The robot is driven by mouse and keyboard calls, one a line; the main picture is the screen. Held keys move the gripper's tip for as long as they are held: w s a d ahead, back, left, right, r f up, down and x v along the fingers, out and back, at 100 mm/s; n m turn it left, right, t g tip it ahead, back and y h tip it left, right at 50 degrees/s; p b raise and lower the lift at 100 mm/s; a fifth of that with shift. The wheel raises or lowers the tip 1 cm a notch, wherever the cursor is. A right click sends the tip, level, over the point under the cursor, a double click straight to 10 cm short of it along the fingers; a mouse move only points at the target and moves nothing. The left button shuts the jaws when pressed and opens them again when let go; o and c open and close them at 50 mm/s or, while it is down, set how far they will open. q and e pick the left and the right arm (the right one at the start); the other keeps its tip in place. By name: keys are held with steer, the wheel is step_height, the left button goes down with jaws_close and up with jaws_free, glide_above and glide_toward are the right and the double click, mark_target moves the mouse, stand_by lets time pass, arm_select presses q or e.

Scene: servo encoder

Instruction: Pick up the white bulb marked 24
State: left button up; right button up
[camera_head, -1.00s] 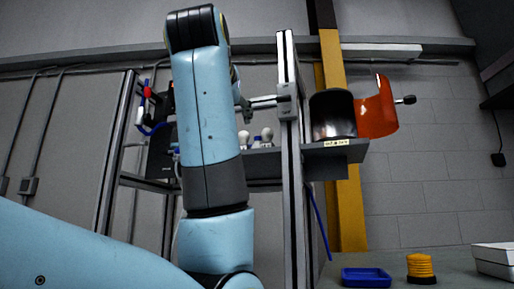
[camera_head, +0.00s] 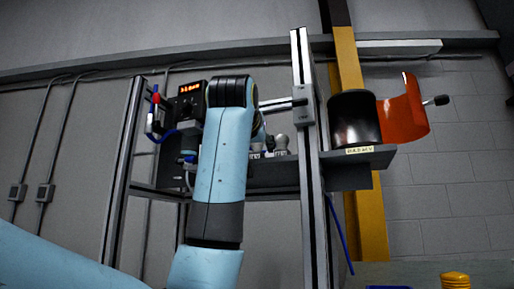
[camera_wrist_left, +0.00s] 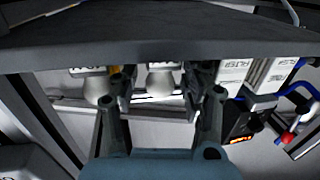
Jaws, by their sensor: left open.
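White bulbs stand on a grey shelf (camera_head: 270,176). One bulb (camera_head: 282,143) shows right of my left arm in the head view; another is partly hidden by the arm. The left wrist view appears upside down and shows two bulbs in white labelled bases: one bulb (camera_wrist_left: 160,82) between the fingers, another (camera_wrist_left: 98,88) beside them at the left. The label marks are too small to read, so I cannot tell which is 24. My left gripper (camera_wrist_left: 161,86) is open, with a finger on each side of the middle bulb; contact is unclear. My right gripper is out of view.
A metal upright (camera_head: 308,130) stands right of the bulbs. Beyond it are a dark cylinder (camera_head: 353,118) and an orange curved shield (camera_head: 402,112). A box with a red display (camera_head: 188,100) and blue-cabled parts stands left. White boxes (camera_wrist_left: 234,72) sit beside the gripper.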

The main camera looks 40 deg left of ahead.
arm_select(q)
steer(key=shift+x, duration=0.8)
steer(key=shift+s+d, duration=0.1)
steer(key=shift+c, duration=0.9)
jaws_close()
